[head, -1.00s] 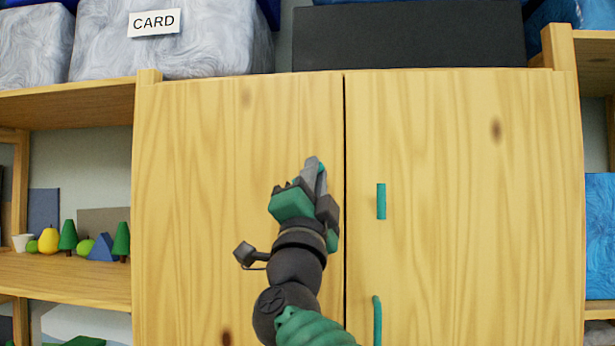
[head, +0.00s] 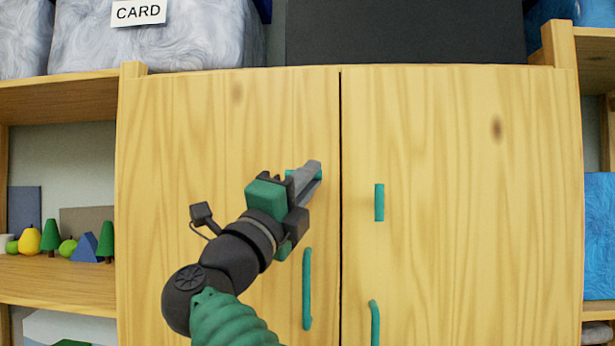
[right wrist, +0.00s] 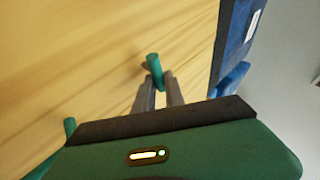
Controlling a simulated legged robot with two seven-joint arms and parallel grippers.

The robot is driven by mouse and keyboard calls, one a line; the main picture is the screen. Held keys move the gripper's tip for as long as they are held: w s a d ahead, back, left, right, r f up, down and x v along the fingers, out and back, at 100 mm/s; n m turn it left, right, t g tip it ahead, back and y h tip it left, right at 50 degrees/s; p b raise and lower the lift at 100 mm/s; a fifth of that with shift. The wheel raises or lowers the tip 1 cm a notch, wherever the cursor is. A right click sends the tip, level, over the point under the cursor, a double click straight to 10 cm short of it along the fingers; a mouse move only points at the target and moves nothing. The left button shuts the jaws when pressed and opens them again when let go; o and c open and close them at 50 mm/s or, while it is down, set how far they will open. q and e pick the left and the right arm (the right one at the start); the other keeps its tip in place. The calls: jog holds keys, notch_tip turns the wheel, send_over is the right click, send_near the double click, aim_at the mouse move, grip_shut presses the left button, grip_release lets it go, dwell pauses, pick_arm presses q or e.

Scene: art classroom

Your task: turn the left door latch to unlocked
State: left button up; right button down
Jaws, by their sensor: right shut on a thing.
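The left door latch (head: 290,172) is a small teal bar on the left cabinet door (head: 190,150). It lies about level, with its ends showing on both sides of my fingers and its middle hidden. My right gripper (head: 308,174) is shut on it. In the right wrist view the teal latch (right wrist: 154,68) sits between the tips of my two grey fingers (right wrist: 160,88). My left gripper is not in view.
The right door (head: 460,150) has its own teal latch (head: 380,202), standing upright. Teal pull handles hang below on the left door (head: 307,290) and right door (head: 375,322). Both doors are closed. Shelves with small shapes (head: 50,240) are at the left.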

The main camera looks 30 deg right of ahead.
jog(key=shift+w+f, duration=0.1)
jog(key=shift+f, duration=0.1)
jog(key=c, duration=1.5)
grip_release()
jog(key=shift+c, duration=0.2)
jog(key=shift+o, duration=0.7)
jog(key=shift+w, duration=0.2)
jog(key=shift+s, duration=0.1)
jog(key=shift+r, duration=0.1)
jog(key=b+v, duration=0.8)
jog(key=v, duration=0.9)
jog(key=shift+a+b, duration=0.15)
jog(key=shift+b, duration=0.15)
